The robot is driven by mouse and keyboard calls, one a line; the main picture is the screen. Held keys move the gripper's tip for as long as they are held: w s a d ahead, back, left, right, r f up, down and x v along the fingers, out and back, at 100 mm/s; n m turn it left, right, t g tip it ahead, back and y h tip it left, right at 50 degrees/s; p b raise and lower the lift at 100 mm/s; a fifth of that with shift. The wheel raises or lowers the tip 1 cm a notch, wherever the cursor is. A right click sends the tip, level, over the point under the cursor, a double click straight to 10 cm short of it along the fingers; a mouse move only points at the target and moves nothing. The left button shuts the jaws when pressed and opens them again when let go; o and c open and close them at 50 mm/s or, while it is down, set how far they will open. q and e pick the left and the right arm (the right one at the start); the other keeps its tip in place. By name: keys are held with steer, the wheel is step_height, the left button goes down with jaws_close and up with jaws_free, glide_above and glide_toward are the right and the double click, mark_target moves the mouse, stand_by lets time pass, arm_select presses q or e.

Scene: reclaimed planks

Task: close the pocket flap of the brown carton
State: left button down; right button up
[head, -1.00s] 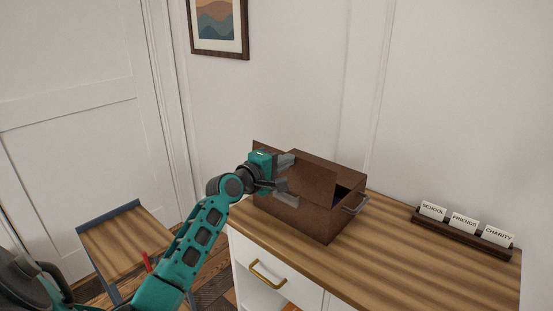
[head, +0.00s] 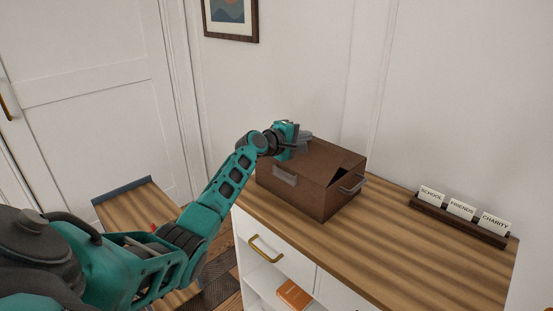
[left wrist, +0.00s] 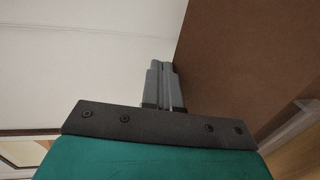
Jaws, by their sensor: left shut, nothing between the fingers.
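The brown carton (head: 335,203) stands on the wooden top of a white cabinet. Its brown top flap (head: 316,158) lies nearly flat across the top, with a dark triangular gap at the right end. A grey plate (head: 284,175) is on its front side and a grey handle (head: 353,185) on its right side. My left gripper (head: 303,141) is shut and empty at the back left of the carton's top. In the left wrist view its fingers (left wrist: 160,85) are together beside a brown panel (left wrist: 245,65); contact cannot be told. My right gripper is out of view.
A dark holder (head: 455,221) with cards reading SCHOOL, FRIENDS and CHARITY stands to the right on the cabinet top (head: 400,245). The wood between it and the carton is clear. An orange book (head: 293,294) lies on the shelf below. A white wall is behind.

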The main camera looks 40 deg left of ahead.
mark_target(308, 142)
arm_select(q)
steer(key=shift+w+f, duration=0.55)
steer(key=shift+w, duration=0.1)
steer(key=shift+w+f+g, duration=0.45)
steer(key=shift+g, duration=0.25)
steer(key=shift+w+f, duration=0.15)
steer(key=shift+f, duration=0.25)
steer(key=shift+w+d+f, duration=0.1)
steer(key=shift+w+f, duration=0.15)
steer(key=shift+f, duration=0.25)
steer(key=shift+w+f, duration=0.25)
steer(key=shift+f, duration=0.2)
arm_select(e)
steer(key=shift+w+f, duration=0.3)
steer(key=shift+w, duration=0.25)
arm_select(q)
steer(key=shift+r, duration=0.1)
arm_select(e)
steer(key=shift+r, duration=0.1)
